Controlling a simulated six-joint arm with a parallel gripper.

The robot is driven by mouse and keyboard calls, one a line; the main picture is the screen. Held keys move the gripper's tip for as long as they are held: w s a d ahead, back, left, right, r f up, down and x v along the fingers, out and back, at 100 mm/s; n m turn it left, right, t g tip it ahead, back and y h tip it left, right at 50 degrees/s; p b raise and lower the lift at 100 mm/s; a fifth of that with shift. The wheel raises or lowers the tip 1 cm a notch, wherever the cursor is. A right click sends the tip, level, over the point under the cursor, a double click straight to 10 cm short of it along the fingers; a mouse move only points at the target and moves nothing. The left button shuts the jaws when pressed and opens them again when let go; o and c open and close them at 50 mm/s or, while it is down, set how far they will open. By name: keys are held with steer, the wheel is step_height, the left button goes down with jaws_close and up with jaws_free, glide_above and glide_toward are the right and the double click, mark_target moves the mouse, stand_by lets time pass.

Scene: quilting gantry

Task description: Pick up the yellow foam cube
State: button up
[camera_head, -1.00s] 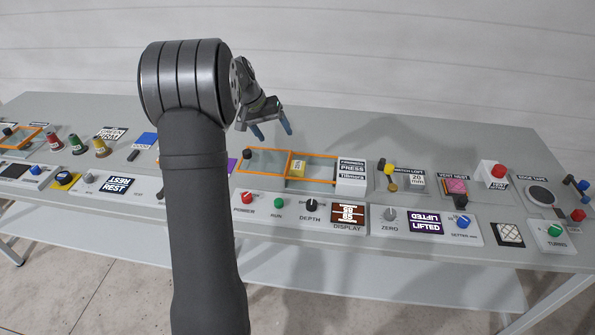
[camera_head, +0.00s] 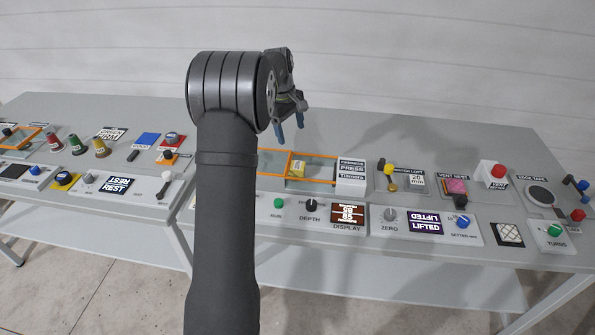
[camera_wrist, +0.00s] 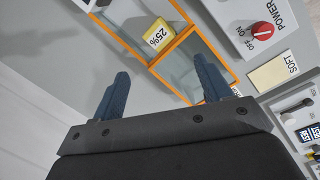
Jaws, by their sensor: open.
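The yellow foam cube (camera_head: 298,168) sits inside an orange-framed, clear-walled tray (camera_head: 333,182) on the bench. In the wrist view the cube (camera_wrist: 158,36) shows a white label reading 25% and lies beside the orange divider bar, beyond the fingertips. My gripper (camera_head: 289,131) is above the bench, a little left of and above the cube, with its blue fingers apart. In the wrist view the gripper (camera_wrist: 160,82) is open and nothing is between its fingers.
A white press block (camera_head: 351,178) stands at the tray's right end. A control panel with a green RUN knob (camera_head: 279,203) and a DEPTH knob (camera_head: 311,205) lies in front. A yellow-headed lever (camera_head: 390,170) stands farther right. My arm hides part of the bench.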

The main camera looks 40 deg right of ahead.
steer(key=d+n+y, duration=0.1)
steer(key=d+n, duration=0.2)
steer(key=n, duration=0.3)
glide_toward(297, 165)
steer(key=shift+t, duration=0.4)
steer(key=f, duration=0.2)
steer(key=s+f, duration=0.1)
steer(key=f, duration=0.3)
steer(key=shift+s+d, duration=0.2)
steer(key=shift+d, duration=0.15)
steer(key=shift+w+a+f, duration=0.1)
steer(key=shift+w+f, duration=0.1)
steer(key=shift+f, duration=1.1)
steer(key=shift+w+f, duration=0.15)
steer(key=shift+f, duration=1.2)
steer(key=c, duration=1)
steer(key=shift+c, duration=0.2)
